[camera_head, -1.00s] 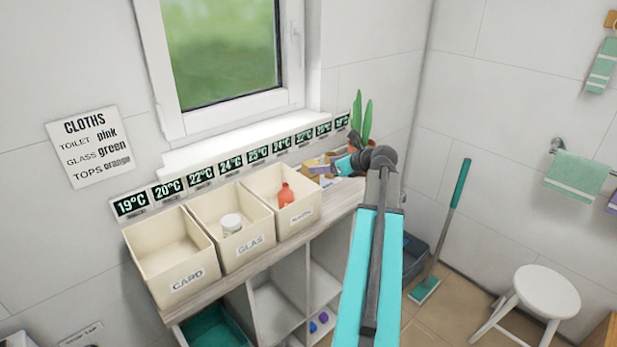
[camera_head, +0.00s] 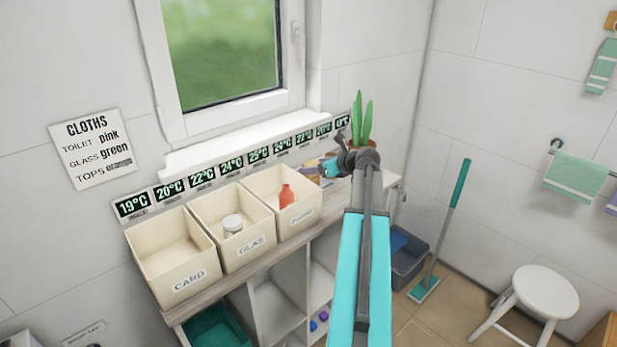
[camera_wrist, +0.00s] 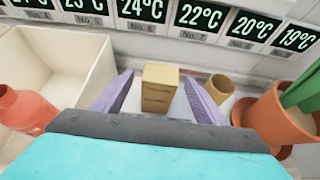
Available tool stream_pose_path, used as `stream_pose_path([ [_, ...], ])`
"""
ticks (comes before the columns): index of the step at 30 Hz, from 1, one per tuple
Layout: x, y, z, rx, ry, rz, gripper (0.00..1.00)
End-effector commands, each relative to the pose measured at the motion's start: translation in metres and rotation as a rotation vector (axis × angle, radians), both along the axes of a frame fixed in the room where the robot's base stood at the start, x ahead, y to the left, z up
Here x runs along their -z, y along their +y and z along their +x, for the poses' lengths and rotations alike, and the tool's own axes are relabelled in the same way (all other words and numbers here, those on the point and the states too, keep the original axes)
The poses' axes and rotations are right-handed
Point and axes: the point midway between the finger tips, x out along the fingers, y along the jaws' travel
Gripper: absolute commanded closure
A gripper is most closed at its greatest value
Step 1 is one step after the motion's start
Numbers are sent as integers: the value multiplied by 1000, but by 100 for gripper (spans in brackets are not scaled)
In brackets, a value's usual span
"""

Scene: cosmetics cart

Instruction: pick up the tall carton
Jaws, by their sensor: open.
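A tan box-shaped carton (camera_wrist: 160,88) stands on the pale shelf top in the wrist view, with darker bands across its front. My gripper (camera_wrist: 158,79) is open, with one purple finger to the left of the carton and one to the right. Gaps show between the carton and both fingers. In the head view my gripper (camera_head: 312,169) is at the right end of the shelf, small and partly behind my arm. I cannot clearly make out the carton there.
A tan round container (camera_wrist: 221,85) stands just right of the right finger. A potted plant (camera_wrist: 282,115) is farther right. A cream bin (camera_wrist: 55,65) holding a red bottle (camera_wrist: 22,108) is on the left. The wall with temperature signs (camera_wrist: 142,10) is close behind.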

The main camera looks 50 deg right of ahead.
Motion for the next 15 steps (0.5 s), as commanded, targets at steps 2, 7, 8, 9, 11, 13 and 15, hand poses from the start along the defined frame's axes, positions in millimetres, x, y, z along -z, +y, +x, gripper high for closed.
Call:
stream_pose_path([
  [2, 1, -1, 11, -2, 1, 1, 35],
  [7, 11, -2, 24, 0, 0, 0, 35],
  [8, 12, -2, 25, 0, 0, 0, 35],
  [9, 12, -2, 26, 0, 1, 1, 35],
  [11, 13, -2, 27, 0, 0, 1, 35],
  [13, 13, -2, 26, 1, 0, 0, 35],
  [15, 13, -2, 26, 1, 0, 0, 35],
])
